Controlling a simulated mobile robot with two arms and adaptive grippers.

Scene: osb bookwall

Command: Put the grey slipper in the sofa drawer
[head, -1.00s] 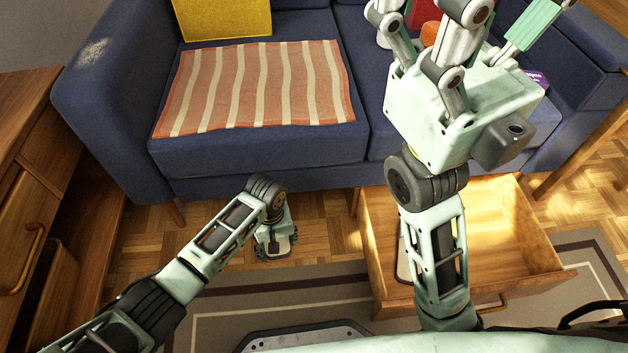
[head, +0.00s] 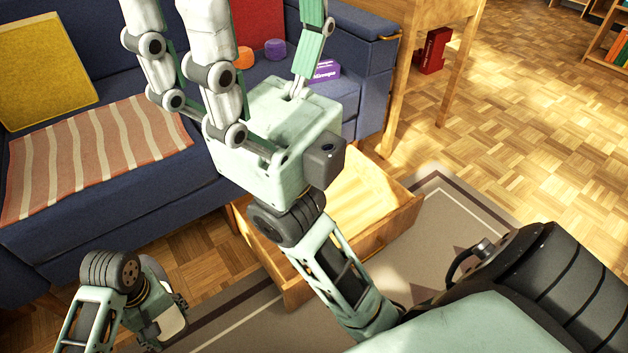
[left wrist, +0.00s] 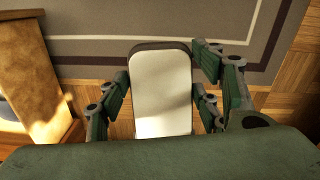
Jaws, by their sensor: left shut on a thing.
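The slipper (left wrist: 161,85) shows in the left wrist view as a pale sole with a dark grey rim, between my left gripper's fingers (left wrist: 165,85). In the head view, my left gripper (head: 160,305) is at the bottom left, low over the floor. It is shut on the slipper (head: 173,322), whose pale sole partly shows. The sofa drawer (head: 400,222) is pulled out, to the right of this gripper; my right arm hides part of its inside. My right gripper (head: 250,35) is large in front of the sofa, fingers spread and empty, tips cut off by the top edge.
The blue sofa (head: 120,210) carries a striped blanket (head: 95,155), a yellow cushion (head: 42,72) and a purple box (head: 325,70). A wooden table (head: 425,25) stands right of it, a red object (head: 432,52) beneath. A rug (head: 455,235) lies before the drawer. Floor at right is clear.

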